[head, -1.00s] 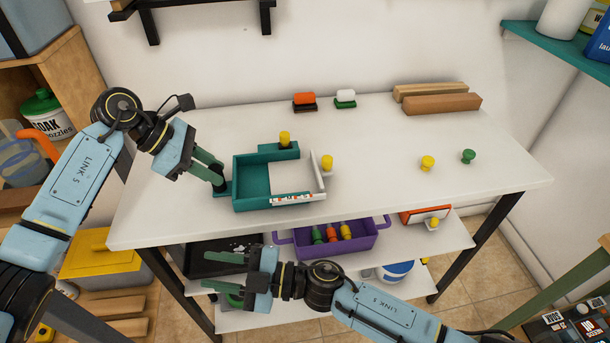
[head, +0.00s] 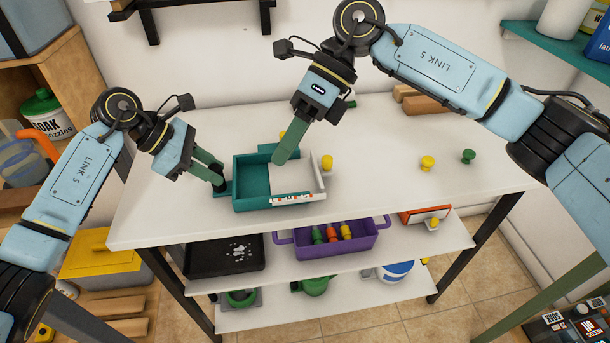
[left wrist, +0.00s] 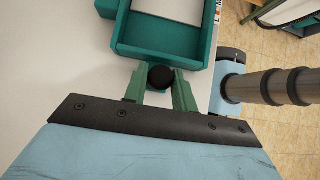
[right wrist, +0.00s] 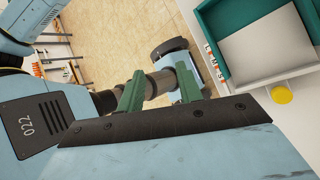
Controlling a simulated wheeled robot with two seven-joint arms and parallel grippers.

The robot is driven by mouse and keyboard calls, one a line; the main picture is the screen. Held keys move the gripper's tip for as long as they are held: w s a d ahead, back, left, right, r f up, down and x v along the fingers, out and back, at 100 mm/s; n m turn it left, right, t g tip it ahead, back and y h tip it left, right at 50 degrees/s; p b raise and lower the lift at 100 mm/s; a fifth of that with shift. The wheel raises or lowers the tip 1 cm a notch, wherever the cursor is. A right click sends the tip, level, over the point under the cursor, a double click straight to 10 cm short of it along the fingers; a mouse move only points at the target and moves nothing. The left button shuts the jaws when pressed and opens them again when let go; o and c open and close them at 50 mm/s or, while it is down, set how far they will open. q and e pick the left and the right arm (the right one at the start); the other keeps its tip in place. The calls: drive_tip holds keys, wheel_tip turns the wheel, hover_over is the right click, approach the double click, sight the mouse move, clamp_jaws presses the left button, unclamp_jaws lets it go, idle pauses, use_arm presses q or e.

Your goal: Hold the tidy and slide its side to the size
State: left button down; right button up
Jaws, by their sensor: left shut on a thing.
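The tidy (head: 252,206) is a teal open box on the white bench, with a white sliding side (head: 318,178) at its right end. Coloured scale marks (head: 292,198) run along its front edge. A yellow knob (head: 327,163) stands at the white side; it also shows in the right wrist view (right wrist: 281,95). My left gripper (head: 219,178) is shut on the black round knob (left wrist: 161,77) at the tidy's left end. My right gripper (head: 284,158) is over the tidy in the head view; its fingers are apart and empty in the right wrist view (right wrist: 158,92).
A second yellow knob (head: 282,135) behind the tidy is partly hidden by my right gripper. Yellow (head: 427,162) and green (head: 468,156) pegs stand to the right on the bench. A purple basket (head: 368,238) and black tray (head: 225,258) are below. The bench's right part is mostly clear.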

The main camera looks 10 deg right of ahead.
drive_tip(key=w+d+r+n+t+h, duration=0.1)
drive_tip(key=w+d+r+n, duration=0.1)
drive_tip(key=d+r, duration=0.15)
drive_tip(key=t+h, duration=0.3)
drive_tip(key=h, duration=0.3)
hover_over(327, 158)
wheel_tip(327, 158, down, 7)
drive_tip(key=shift+s+a+f, duration=0.1)
drive_tip(key=shift+s, duration=0.05)
drive_tip(key=shift+w+d+f, duration=0.2)
drive_tip(key=shift+f, duration=3.55)
